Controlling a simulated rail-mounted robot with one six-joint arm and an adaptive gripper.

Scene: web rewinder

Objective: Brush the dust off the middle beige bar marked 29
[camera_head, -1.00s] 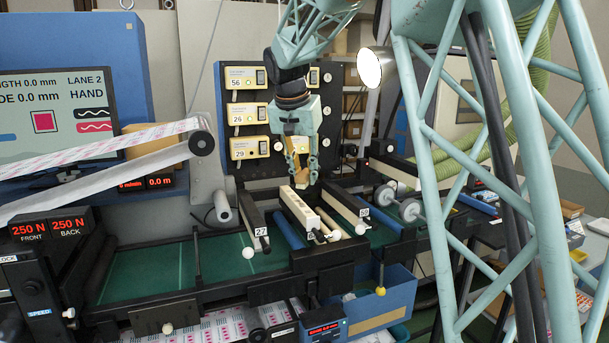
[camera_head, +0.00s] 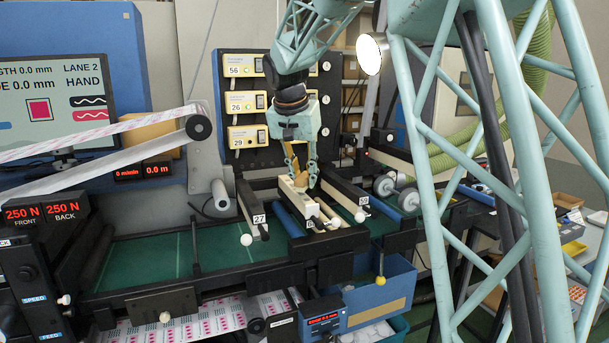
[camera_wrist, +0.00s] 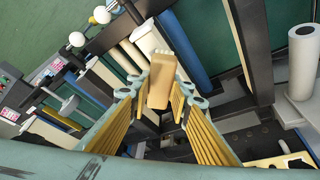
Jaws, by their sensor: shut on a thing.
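The middle beige bar (camera_head: 301,203) lies between two dark-framed bars on the machine; its number label is too small to read. In the wrist view the bar (camera_wrist: 148,40) is partly hidden by my gripper. My gripper (camera_head: 304,180) is above the far part of the bar, pointing down. Whether the brush touches the bar cannot be told. I cannot make out any dust on it.
The bar marked 27 (camera_head: 250,208) stands to the left and another bar (camera_head: 343,196) to the right, both with white knobs. A blue roller (camera_head: 287,220) lies close by. A panel of numbered yellow modules (camera_head: 247,103) stands behind. Green bed (camera_head: 150,262) is clear at left.

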